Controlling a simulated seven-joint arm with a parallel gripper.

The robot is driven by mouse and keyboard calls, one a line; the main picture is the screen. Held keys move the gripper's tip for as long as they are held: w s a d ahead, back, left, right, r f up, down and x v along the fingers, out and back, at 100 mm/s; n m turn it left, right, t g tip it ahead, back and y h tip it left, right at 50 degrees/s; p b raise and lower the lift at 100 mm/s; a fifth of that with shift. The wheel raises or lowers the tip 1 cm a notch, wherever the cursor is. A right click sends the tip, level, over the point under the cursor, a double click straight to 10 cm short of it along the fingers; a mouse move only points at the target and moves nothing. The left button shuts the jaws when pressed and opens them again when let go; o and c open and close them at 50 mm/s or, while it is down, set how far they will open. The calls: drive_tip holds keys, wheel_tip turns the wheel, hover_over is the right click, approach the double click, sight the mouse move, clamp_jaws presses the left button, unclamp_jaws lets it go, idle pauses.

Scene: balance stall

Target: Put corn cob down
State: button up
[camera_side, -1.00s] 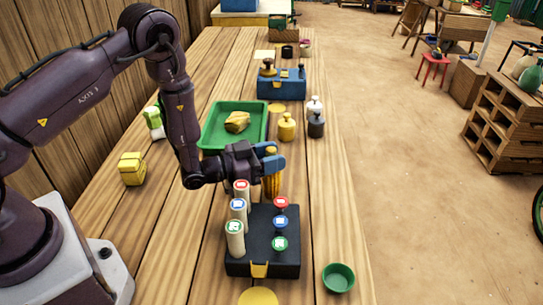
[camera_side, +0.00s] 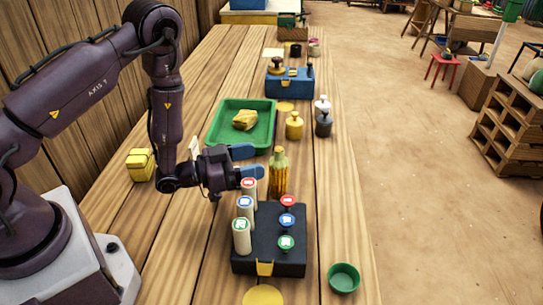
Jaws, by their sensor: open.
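The corn cob (camera_side: 278,178), yellow with a greenish upper end, stands upright just behind the black box (camera_side: 270,262). From this view I cannot tell whether its base rests on the table or touches the box. My gripper (camera_side: 250,161) is open, with its two blue fingers apart and pointing right. It is to the left of the cob, and a small gap shows between the fingertips and the cob. The fingers hold nothing.
The black box bears several rods and knobs with coloured tops. A green tray (camera_side: 214,142) with a yellow lump (camera_side: 245,120) lies behind. A brass weight (camera_side: 294,126) and dark weight (camera_side: 323,125) stand behind the cob. A green bowl (camera_side: 343,279) is front right.

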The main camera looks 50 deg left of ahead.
drive_tip(key=v, duration=0.5)
drive_tip(key=w+a+r+n+g+y, duration=0.1)
drive_tip(key=w+a+r+g+y, duration=0.15)
drive_tip(key=r, duration=0.55)
drive_tip(key=w+a+r+g+y, duration=0.1)
drive_tip(key=w+r+g+y, duration=0.1)
drive_tip(key=r+y, duration=0.35)
drive_tip(key=s+d+r+n+g, duration=0.1)
drive_tip(key=s+r+g, duration=0.1)
drive_tip(key=s+r, duration=0.2)
drive_tip(key=s+d+r+n+g, duration=0.1)
drive_tip(key=s+r, duration=0.3)
drive_tip(key=s, duration=0.6)
drive_tip(key=s+d+r+n+g+h, duration=0.1)
drive_tip(key=s+r+g, duration=0.2)
drive_tip(key=s, duration=0.4)
drive_tip(key=shift+d+r+n, duration=0.3)
drive_tip(key=shift+d+r, duration=0.05)
drive_tip(key=shift+r, duration=0.1)
